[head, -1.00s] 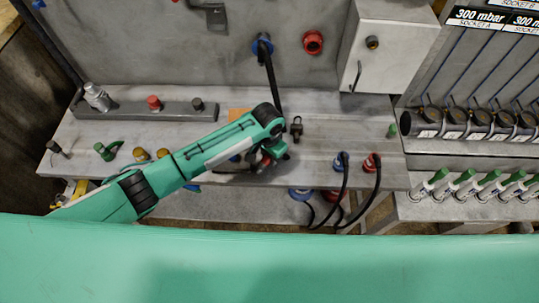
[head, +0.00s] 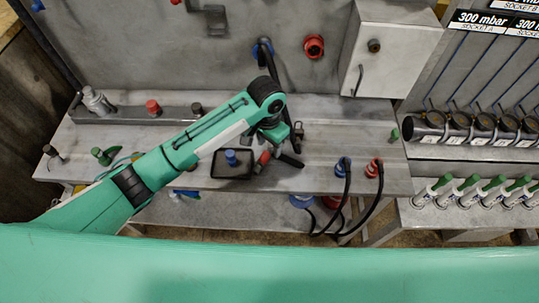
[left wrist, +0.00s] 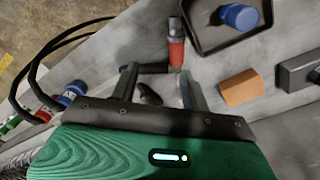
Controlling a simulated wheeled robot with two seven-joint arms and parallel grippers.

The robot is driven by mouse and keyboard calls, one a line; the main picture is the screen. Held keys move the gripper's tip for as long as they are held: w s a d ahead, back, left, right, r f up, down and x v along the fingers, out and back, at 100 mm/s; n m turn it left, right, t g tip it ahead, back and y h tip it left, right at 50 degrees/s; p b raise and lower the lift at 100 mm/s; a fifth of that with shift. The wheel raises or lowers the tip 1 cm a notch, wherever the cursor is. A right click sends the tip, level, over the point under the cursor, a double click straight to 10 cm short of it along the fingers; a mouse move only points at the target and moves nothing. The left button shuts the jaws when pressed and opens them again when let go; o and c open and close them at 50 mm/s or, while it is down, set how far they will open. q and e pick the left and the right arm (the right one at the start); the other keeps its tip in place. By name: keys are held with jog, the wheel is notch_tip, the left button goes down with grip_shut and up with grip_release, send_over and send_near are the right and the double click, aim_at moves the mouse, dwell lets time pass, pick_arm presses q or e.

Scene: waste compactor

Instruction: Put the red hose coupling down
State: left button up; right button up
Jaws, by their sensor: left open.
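The red hose coupling (head: 264,158), a red body with a silver end, shows beside my left gripper, just right of the black tray. In the left wrist view the coupling (left wrist: 176,50) appears just beyond the tip of the right-hand finger. It seems to lie on the grey bench top (head: 335,130); contact with the finger cannot be told. My left gripper (left wrist: 158,74) is open, its fingers apart with nothing clearly held between them. In the head view the left gripper (head: 277,158) is low over the bench, partly hidden by its own wrist. My right gripper is not in view.
A black tray (head: 234,178) holds a blue cap (head: 231,158). An orange block (left wrist: 241,88) lies near the gripper. Blue (head: 343,168) and red (head: 373,169) plugs with black hoses stand at the bench's front right. A white box (head: 390,45) projects behind.

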pick_arm(q)
jog(key=shift+r, duration=1.25)
jog(key=shift+f, duration=0.1)
